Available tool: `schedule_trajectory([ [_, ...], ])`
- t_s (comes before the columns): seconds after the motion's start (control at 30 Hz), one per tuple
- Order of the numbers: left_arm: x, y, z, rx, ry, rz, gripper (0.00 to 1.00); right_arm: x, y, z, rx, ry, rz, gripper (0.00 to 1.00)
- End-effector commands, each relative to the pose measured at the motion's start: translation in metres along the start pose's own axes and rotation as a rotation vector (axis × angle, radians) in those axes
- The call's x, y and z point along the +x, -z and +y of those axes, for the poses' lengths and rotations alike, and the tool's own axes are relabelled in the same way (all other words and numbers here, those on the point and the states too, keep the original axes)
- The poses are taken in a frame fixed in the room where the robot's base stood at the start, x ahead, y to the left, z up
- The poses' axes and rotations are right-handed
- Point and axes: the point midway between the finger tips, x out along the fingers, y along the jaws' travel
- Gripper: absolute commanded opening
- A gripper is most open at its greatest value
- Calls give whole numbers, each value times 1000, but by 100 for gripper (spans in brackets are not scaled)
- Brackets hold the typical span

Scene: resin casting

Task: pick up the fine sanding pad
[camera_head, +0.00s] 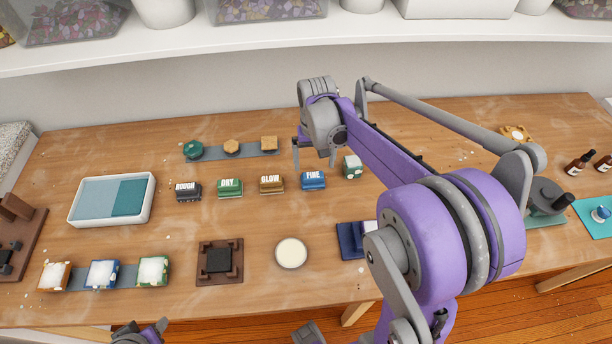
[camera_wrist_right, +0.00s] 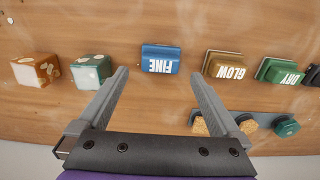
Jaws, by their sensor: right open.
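The fine sanding pad is a blue block (camera_head: 314,180) with white FINE lettering, at the right end of a row of labelled blocks on the wooden table. In the right wrist view the blue block (camera_wrist_right: 160,58) lies just beyond and between the fingertips. My right gripper (camera_head: 314,154) is above and slightly behind it, fingers down. The right wrist view shows this gripper (camera_wrist_right: 160,76) open, with nothing between its fingers.
The brown GLOW block (camera_head: 271,184) is left of the blue one, then green DRY (camera_head: 229,188) and dark ROUGH (camera_head: 188,191). A green and white cube (camera_head: 352,167) stands close right. A grey strip (camera_head: 212,153) with several small pieces lies behind. A shelf (camera_head: 250,42) overhangs the back.

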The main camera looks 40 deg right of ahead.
Motion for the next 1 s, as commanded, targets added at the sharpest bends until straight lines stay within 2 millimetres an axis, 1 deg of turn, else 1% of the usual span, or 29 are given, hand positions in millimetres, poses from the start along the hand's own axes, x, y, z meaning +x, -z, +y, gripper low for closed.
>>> schedule_trajectory([
  [0.03,1,-1,0,0,0,-1,50,10,0,0,-1,0,0,100],
  [0.1,2,-2,0,0,0,-1,50,19,0,0,-1,0,1,100],
  [0.33,2,-2,0,0,0,-1,50,36,2,-1,-2,0,1,100],
  [0.5,2,-2,0,0,0,-1,50,62,6,-1,-2,0,2,100],
  [0.6,3,-2,0,0,0,-2,50,75,5,-1,-2,0,2,100],
  [0.7,3,-3,0,0,0,-2,50,80,5,-1,-2,0,2,100],
  [0.9,3,-3,0,0,0,-2,50,80,5,-1,-2,0,2,100],
  [0.93,3,-3,0,0,0,-2,50,80,5,-1,-2,0,2,98],
  [1.0,3,-3,0,0,0,-2,50,80,5,-1,-2,0,2,86],
])
